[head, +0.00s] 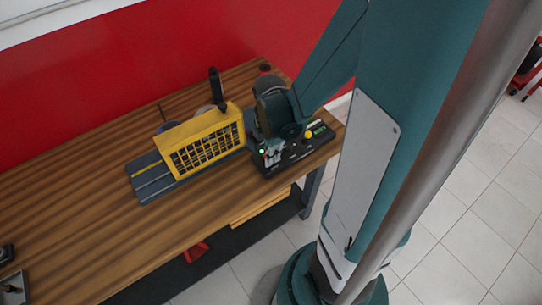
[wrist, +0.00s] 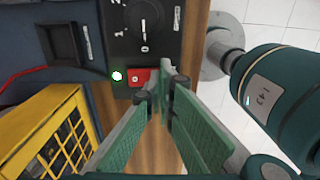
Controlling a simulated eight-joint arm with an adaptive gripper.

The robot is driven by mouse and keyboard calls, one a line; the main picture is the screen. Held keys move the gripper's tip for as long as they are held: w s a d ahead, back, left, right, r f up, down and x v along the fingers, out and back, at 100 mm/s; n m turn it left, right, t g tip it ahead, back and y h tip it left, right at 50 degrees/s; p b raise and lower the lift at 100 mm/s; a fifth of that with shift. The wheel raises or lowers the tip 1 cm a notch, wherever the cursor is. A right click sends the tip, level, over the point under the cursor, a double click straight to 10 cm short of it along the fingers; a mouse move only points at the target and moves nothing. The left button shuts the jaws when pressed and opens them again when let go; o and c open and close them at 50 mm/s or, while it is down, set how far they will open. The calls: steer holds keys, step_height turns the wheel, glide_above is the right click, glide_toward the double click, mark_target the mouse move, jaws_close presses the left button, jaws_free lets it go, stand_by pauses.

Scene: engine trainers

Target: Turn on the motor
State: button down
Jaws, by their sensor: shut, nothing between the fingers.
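The motor trainer stands on the wooden bench, with a yellow guard cage (head: 203,143) and a dark control box (head: 292,157) at its right end. In the wrist view the black panel (wrist: 118,42) carries a rotary knob (wrist: 143,18) with number marks. Below the knob is a red switch (wrist: 138,77), partly covered by a fingertip, with a bright green-white light (wrist: 117,76) on its left. My gripper (wrist: 165,82) is shut and empty, its fingertips at the red switch's right edge. Contact cannot be told. In the head view my gripper (head: 272,151) is over the control box.
The wooden bench (head: 100,215) is clear between the trainer and the items at its front left corner. The yellow cage (wrist: 45,135) lies left of my fingers in the wrist view. A red wall (head: 130,65) runs behind the bench. Tiled floor (head: 460,230) is at right.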

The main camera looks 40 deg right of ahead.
steer(key=shift+w, duration=0.3)
steer(key=shift+w+r, duration=0.3)
steer(key=shift+w, duration=0.25)
steer(key=shift+r, duration=0.15)
stand_by(0.3)
steer(key=shift+s+r+p, duration=0.15)
steer(key=shift+r+p, duration=0.65)
steer(key=shift+r, duration=0.25)
steer(key=shift+s+r+p, duration=0.1)
steer(key=shift+r+p, duration=0.65)
steer(key=shift+r, duration=0.25)
step_height(320, 180, up, 9)
steer(key=s+p, duration=0.1)
steer(key=shift+s+r, duration=0.2)
